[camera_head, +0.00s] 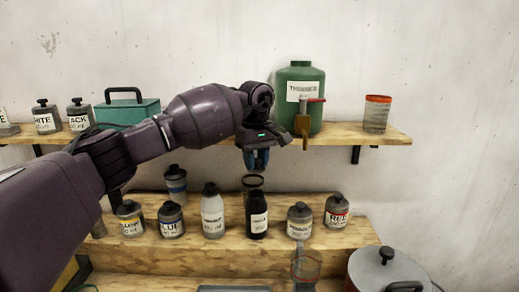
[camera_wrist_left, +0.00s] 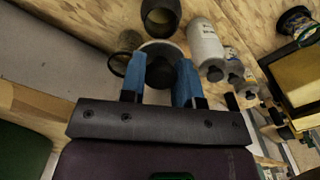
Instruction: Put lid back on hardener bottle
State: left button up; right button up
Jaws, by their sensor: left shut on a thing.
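My left gripper (camera_head: 260,160) points down above the middle of the stepped stand. In the left wrist view its blue fingers (camera_wrist_left: 160,85) are shut on a dark knob-like lid (camera_wrist_left: 160,72). A black bottle (camera_head: 257,216) with a white label stands below; its label is too small to read. A dark open-topped cylinder (camera_wrist_left: 160,14), which looks like this bottle, shows beyond the lid, apart from it. A dark ring-shaped rim (camera_head: 252,181) shows just above the bottle; I cannot tell what it belongs to. My right gripper is not in view.
A white bottle (camera_head: 212,213) with a black cap stands left of the black one. A grey jar (camera_head: 299,221) and a red-labelled jar (camera_head: 338,212) stand right. A green thinner container (camera_head: 300,90) is on the upper shelf (camera_head: 347,136), close behind my wrist.

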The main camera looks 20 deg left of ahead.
pick_arm(q)
jog(key=shift+s+f, duration=0.1)
jog(key=shift+f, duration=0.1)
jog(key=shift+s+f+b, duration=0.1)
jog(key=shift+f+b, duration=0.35)
jog(key=shift+b, duration=0.1)
jog(key=shift+f+b, duration=1.3)
jog(key=shift+f, duration=1.15)
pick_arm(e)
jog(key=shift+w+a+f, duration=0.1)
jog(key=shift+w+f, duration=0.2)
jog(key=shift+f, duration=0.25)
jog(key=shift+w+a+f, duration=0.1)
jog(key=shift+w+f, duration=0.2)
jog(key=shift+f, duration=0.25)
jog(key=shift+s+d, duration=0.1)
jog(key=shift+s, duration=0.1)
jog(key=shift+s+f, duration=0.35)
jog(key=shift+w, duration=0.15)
